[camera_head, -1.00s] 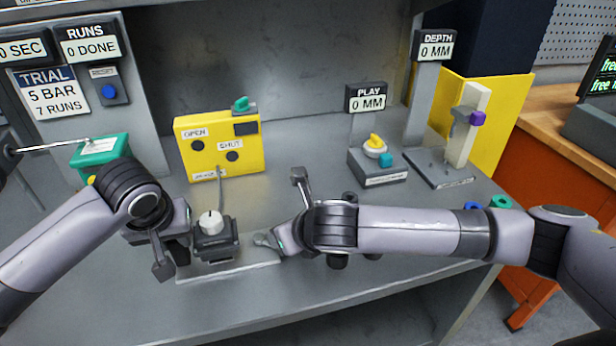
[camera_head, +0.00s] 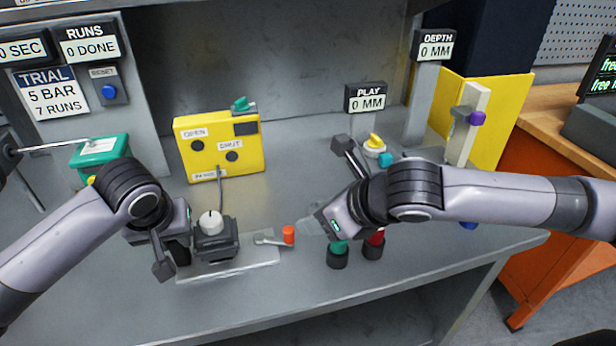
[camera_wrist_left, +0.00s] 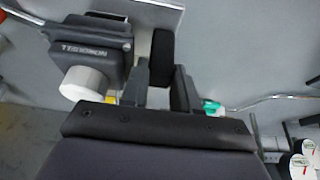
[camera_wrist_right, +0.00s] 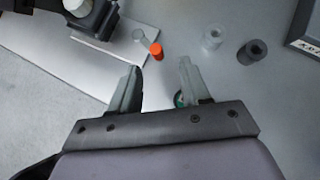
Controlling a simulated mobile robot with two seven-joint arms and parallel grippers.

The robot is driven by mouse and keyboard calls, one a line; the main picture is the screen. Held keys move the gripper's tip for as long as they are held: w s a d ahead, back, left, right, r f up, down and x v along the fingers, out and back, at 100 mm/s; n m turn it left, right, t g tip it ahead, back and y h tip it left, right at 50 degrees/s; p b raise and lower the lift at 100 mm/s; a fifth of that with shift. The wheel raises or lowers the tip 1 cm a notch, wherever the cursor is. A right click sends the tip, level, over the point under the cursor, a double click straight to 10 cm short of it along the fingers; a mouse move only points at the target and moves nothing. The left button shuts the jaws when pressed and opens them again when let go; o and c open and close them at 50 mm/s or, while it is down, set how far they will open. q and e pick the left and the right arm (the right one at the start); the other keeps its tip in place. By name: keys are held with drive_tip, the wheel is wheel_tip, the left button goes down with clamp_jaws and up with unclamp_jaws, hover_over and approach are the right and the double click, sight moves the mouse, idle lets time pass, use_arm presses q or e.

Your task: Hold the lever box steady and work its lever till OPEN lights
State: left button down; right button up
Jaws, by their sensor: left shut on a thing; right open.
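The dark grey lever box (camera_head: 215,245) with a white knob stands on a light plate. Its lever (camera_head: 268,240) sticks out to the right and ends in an orange tip (camera_head: 288,235). My left gripper (camera_head: 178,252) is shut on the box's left side; the box also shows in the left wrist view (camera_wrist_left: 92,50). My right gripper (camera_head: 308,228) is open and empty, just right of the orange tip. In the right wrist view the tip (camera_wrist_right: 156,50) lies ahead of the parted fingers. On the yellow panel (camera_head: 218,165), the OPEN lamp (camera_head: 197,146) and SHUT lamp (camera_head: 232,156) look dark.
A green-topped (camera_head: 338,252) and a red-topped (camera_head: 375,243) piece on dark bases stand below my right arm. The PLAY unit (camera_head: 375,146) and DEPTH stand (camera_head: 418,95) are behind it. A green box (camera_head: 100,152) stands at left. A cable joins panel and lever box.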

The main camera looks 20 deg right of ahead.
drive_tip(key=w+r+m+g+h, duration=0.1)
drive_tip(key=w+h, duration=0.3)
drive_tip(key=w, duration=0.4)
drive_tip(key=shift+r+g, duration=0.45)
drive_tip(key=shift+g, duration=0.45)
drive_tip(key=shift+c, duration=0.4)
